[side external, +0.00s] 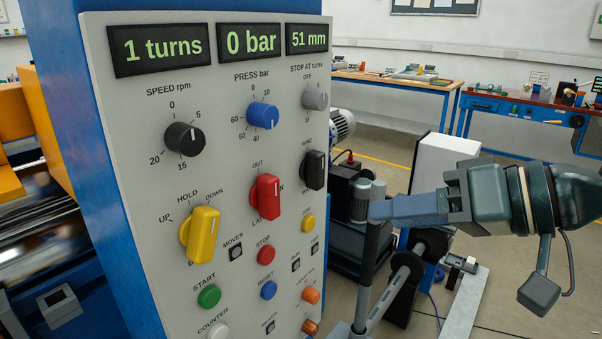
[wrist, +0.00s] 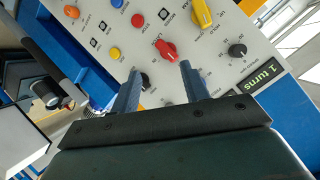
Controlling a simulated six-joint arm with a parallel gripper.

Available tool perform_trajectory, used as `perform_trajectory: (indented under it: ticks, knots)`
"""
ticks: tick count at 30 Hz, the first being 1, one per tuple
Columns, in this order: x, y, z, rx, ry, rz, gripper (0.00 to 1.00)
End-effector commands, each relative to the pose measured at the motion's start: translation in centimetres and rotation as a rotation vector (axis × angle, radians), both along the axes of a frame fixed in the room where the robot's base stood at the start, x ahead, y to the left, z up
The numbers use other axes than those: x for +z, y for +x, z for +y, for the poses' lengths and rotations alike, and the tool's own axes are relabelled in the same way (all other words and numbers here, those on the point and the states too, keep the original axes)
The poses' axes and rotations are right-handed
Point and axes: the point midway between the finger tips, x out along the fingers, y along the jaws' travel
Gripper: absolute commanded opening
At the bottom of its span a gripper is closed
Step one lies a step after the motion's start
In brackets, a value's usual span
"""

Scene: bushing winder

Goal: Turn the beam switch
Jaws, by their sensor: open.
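The yellow switch (side external: 203,235), with UP, HOLD and DOWN around it, is on the lower left of the grey panel. The label under it is mostly hidden, with only a B readable. Its white mark points up and slightly right, between HOLD and DOWN. It also shows at the top of the wrist view (wrist: 202,13). My gripper (side external: 376,210) is to the right of the panel, apart from it and empty. In the wrist view its fingers (wrist: 160,68) are spread, with the red switch (wrist: 165,50) beyond the gap and the yellow switch up and right of it.
The red switch (side external: 265,197), black switch (side external: 314,170), blue knob (side external: 263,115) and black speed knob (side external: 184,139) stick out nearby. Several push buttons sit below. Displays read 1 turns (side external: 160,49), 0 bar (side external: 248,41) and 51 mm (side external: 307,39). A dark post (side external: 368,260) stands right of the panel.

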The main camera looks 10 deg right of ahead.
Motion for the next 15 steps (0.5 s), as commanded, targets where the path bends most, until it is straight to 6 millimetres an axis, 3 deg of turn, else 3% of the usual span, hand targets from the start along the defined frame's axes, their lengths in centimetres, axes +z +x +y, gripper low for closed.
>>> perform_trajectory:
  ticks: [9,15]
  knots:
    - [0.0,-0.2,-4.5,-0.051,-0.091,-0.004,0.45]
    - [-0.1,-0.4,-6.4,-0.072,-0.132,-0.002,0.45]
